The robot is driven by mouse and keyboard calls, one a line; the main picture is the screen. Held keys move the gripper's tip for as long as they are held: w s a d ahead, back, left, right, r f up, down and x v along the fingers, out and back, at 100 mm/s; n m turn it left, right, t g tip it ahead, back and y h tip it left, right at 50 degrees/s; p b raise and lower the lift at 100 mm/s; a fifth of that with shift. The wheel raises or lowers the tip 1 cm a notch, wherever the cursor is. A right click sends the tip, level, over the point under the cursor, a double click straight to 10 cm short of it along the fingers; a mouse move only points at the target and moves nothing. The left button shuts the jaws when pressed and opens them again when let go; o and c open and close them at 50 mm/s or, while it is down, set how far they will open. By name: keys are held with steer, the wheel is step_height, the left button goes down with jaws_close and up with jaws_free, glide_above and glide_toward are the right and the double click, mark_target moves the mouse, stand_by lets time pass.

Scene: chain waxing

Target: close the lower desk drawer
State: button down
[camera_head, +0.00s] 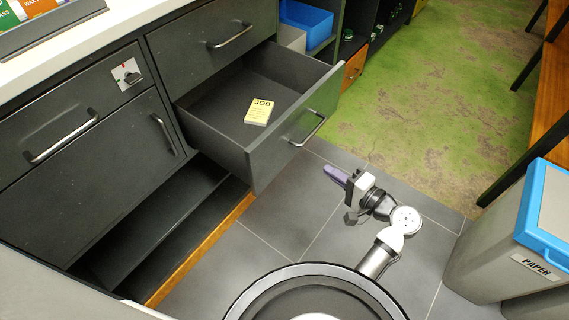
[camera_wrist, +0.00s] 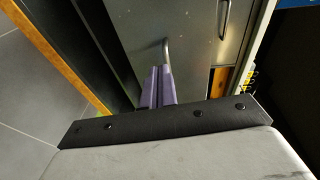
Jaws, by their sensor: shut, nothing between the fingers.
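The lower desk drawer (camera_head: 226,135) is pulled out of the dark grey desk in the head view. A yellow pad marked JOB (camera_head: 259,112) lies inside it. The drawer front has a metal bar handle (camera_head: 308,130). My gripper (camera_head: 333,174) is shut and empty, with purple fingers, to the lower right of the drawer front and apart from it in the head view. In the wrist view the purple fingers (camera_wrist: 157,84) are together, and a metal handle (camera_wrist: 166,50) on a grey panel shows just beyond their tips. Whether they touch it I cannot tell.
The upper drawer (camera_head: 212,35) above is shut. A grey bin marked PAPER with a blue rim (camera_head: 540,215) stands at the right, near a wooden bench (camera_head: 545,95). Grey floor tiles (camera_head: 290,205) lie clear between the drawer and my arm. A blue box (camera_head: 306,22) sits on a shelf behind.

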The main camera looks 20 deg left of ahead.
steer(key=s+n+g+y, duration=0.1)
steer(key=s+g+y, duration=0.1)
steer(key=s, duration=0.4)
steer(key=p, duration=0.4)
glide_toward(270, 160)
steer(key=x, duration=0.6)
steer(key=shift+w+a+f, duration=0.15)
steer(key=shift+w+a, duration=0.1)
steer(key=shift+a, duration=0.05)
steer(key=shift+a, duration=0.1)
steer(key=b+x, duration=0.3)
steer(key=x, duration=1)
steer(key=b+x, duration=0.3)
steer(key=x, duration=1)
steer(key=shift+s+r, duration=0.15)
steer(key=shift+r, duration=0.05)
steer(key=shift+w+a+r, duration=0.1)
steer(key=shift+w+a, duration=0.15)
steer(key=shift+a, duration=0.35)
steer(key=shift+w+r+b, duration=0.1)
steer(key=shift+r+b, duration=0.15)
steer(key=shift+b, duration=0.05)
steer(key=shift+r, duration=0.1)
